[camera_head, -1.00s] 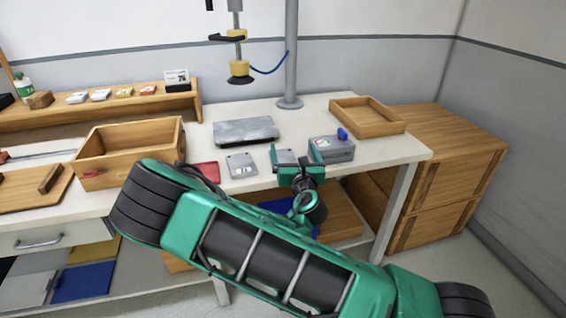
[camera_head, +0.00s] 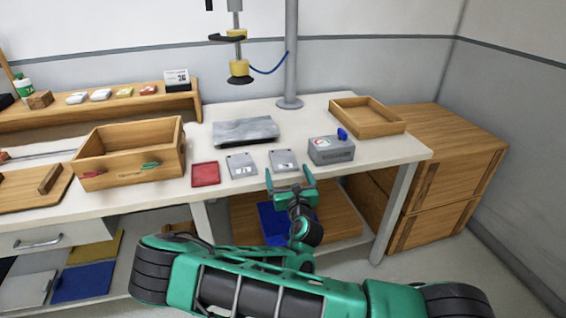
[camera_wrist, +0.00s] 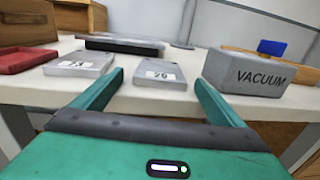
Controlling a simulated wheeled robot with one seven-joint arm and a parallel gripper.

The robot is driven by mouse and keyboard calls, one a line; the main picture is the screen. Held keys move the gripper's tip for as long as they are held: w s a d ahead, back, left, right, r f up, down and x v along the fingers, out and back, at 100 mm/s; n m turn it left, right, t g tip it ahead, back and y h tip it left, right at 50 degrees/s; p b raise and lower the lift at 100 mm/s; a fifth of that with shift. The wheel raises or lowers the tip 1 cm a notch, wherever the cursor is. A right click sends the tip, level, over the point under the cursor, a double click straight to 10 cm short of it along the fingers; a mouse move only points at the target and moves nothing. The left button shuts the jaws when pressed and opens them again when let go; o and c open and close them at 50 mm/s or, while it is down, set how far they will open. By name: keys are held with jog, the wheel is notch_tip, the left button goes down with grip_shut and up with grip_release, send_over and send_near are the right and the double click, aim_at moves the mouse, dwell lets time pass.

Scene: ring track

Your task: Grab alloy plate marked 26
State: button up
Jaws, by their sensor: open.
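Two grey alloy plates lie flat near the bench's front edge. The right plate (camera_head: 284,160) has a label that looks like 26 in the wrist view (camera_wrist: 160,86). The left plate (camera_head: 241,166) also shows in the wrist view (camera_wrist: 80,66); its label seems to end in 3. My gripper (camera_head: 289,173) is open and empty, just in front of the bench edge. Its fingers point at the right plate and sit apart from it, one to each side in the wrist view.
A grey box marked VACUUM (camera_wrist: 262,73) stands right of the right plate. A red plate (camera_head: 205,174) lies left, beside a wooden bin (camera_head: 130,172). A dark-edged grey slab (camera_head: 246,130) lies behind. A card on the shelf (camera_head: 177,78) reads 26.

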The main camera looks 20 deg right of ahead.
aim_at(284, 161)
jog(key=shift+w+d, duration=0.2)
jog(key=shift+w, duration=1.7)
jog(key=shift+w+d, duration=0.15)
jog(key=shift+w, duration=1.7)
jog(key=shift+c, duration=0.7)
jog(key=c, duration=1.9)
jog(key=shift+r, duration=0.1)
